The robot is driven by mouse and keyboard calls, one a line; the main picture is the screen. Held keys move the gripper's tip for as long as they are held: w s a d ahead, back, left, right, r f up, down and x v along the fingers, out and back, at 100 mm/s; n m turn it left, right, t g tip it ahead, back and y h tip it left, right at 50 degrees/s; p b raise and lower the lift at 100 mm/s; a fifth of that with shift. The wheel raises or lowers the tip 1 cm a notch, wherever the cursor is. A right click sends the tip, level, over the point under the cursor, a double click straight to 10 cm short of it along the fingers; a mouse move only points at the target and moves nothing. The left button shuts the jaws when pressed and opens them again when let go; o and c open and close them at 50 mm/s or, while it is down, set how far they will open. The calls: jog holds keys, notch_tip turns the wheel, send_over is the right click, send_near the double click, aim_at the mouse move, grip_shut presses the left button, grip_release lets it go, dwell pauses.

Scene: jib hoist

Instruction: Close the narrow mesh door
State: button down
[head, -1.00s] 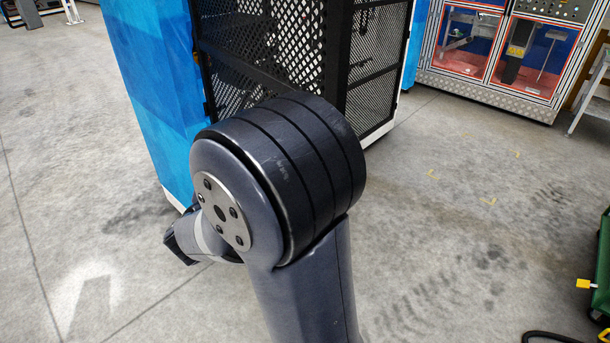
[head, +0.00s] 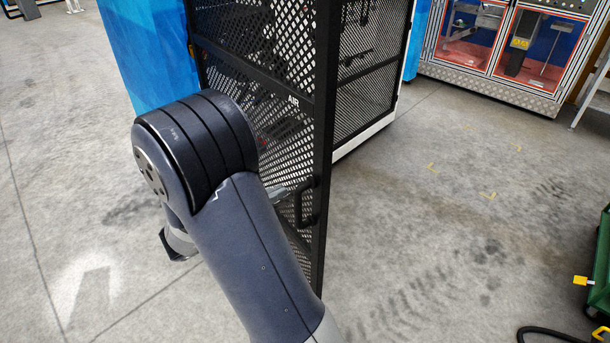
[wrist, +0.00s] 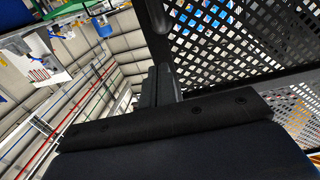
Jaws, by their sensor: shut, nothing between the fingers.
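The narrow mesh door (head: 290,60) is a black perforated panel marked "AIR" in the head view. It stands swung out from the cabinet towards me, with its dark edge post at the right. A dark upright handle (head: 306,205) shows low on it, beside my arm. In the wrist view the mesh door (wrist: 230,35) fills the right. My gripper (wrist: 162,80) is shut and empty there, its fingers close to the door's near edge and a rounded dark bar. I cannot tell if they touch. In the head view my arm hides most of the gripper.
The blue cabinet side (head: 150,60) stands at the left. A fixed mesh panel (head: 368,85) shows behind the door. A machine with red-framed windows (head: 500,50) is at the back right. A green object (head: 602,270) and dark cable lie at the right edge. Floor between is clear.

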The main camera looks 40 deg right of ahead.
aim_at(316, 174)
jog(key=d, duration=0.2)
jog(key=d+p, duration=0.1)
jog(key=d, duration=0.2)
jog(key=d+p, duration=0.1)
jog(key=d, duration=0.2)
jog(key=shift+s+d, duration=0.25)
jog(key=shift+s, duration=0.15)
